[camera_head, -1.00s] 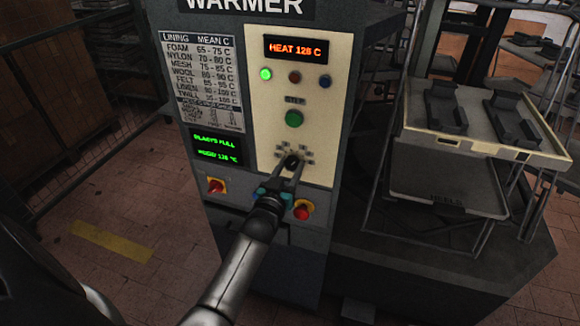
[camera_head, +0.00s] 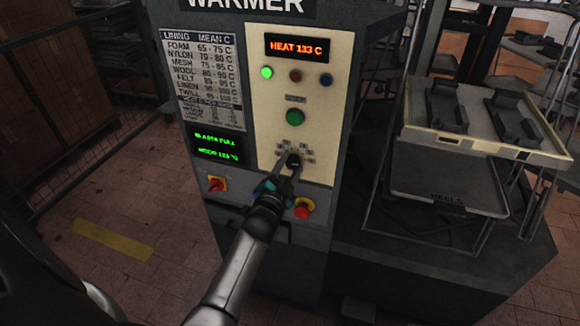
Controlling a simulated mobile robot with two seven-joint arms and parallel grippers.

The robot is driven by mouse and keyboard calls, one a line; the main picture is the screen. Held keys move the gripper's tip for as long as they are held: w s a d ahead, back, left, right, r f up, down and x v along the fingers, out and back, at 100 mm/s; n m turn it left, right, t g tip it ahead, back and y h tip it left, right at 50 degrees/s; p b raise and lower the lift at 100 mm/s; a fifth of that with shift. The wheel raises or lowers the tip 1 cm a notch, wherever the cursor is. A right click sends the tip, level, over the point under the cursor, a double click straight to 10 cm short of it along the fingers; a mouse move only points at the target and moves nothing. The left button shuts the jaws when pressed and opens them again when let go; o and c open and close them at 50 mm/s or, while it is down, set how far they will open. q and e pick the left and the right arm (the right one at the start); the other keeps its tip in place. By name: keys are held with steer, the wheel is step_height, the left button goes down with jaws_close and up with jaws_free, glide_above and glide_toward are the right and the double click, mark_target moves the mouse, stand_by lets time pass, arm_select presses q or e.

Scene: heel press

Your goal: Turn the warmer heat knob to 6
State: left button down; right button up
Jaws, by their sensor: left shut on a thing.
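The warmer (camera_head: 327,100) is a grey cabinet with a cream control panel. Its black heat knob (camera_head: 294,160) sits low on that panel, with small number marks around its upper side that are too blurred to read. My left gripper (camera_head: 290,165) is shut on the heat knob, its fingers on either side of it. The orange display (camera_head: 297,48) reads HEAT 133 C. The green-lettered screen (camera_head: 218,147) at left also shows a reading, blurred. My right gripper does not show.
A green button (camera_head: 295,118) is above the knob. A red rotary switch (camera_head: 216,184) and a red button on yellow (camera_head: 303,208) flank my left wrist. A lining chart (camera_head: 203,80) is at left. A rack with a tray (camera_head: 480,146) of dark parts stands at right.

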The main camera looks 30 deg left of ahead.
arm_select(q)
steer(key=shift+m, duration=0.5)
steer(key=shift+c, duration=1.8)
jaws_free()
steer(key=p+v, duration=0.1)
steer(key=v, duration=1.4)
steer(key=shift+s, duration=0.2)
steer(key=shift+f, duration=0.2)
